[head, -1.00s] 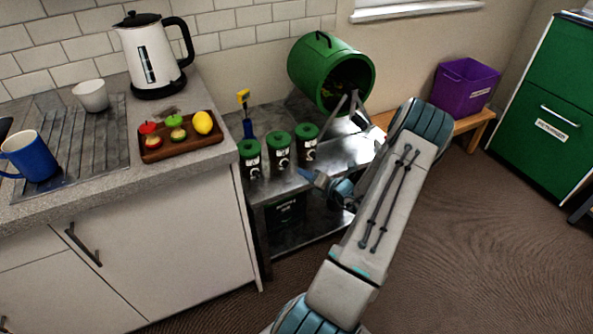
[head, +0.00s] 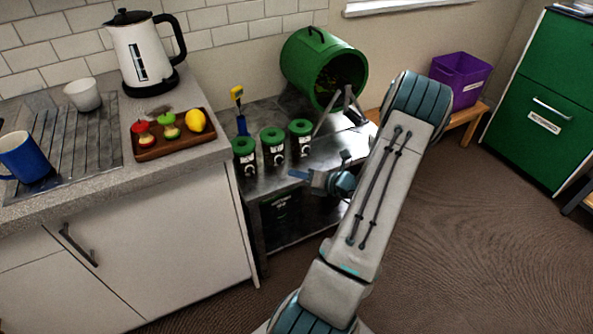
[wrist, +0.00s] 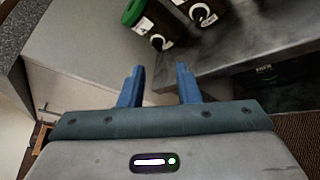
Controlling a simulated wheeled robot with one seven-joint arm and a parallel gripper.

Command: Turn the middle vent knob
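Three black canisters with green lids and pale front knobs stand in a row on a metal table. The middle canister (head: 272,150) has its knob (head: 278,163) facing front. In the wrist view two canisters show at the top, cut off by the frame; the right one, with its knob (wrist: 200,13), appears to be the middle one, and the left canister's knob (wrist: 157,42) is nearer the fingers. My gripper (head: 300,176) is to the right of and in front of the middle canister, apart from it. Its blue fingers (wrist: 158,70) are open and empty.
The metal table edge (wrist: 250,62) runs under the gripper. The white cabinet (head: 160,235) and counter stand left of the table. A green drum (head: 305,70) on a stand is behind, and a brush (head: 241,122) stands behind the left canister. A purple bin (head: 462,78) is at right.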

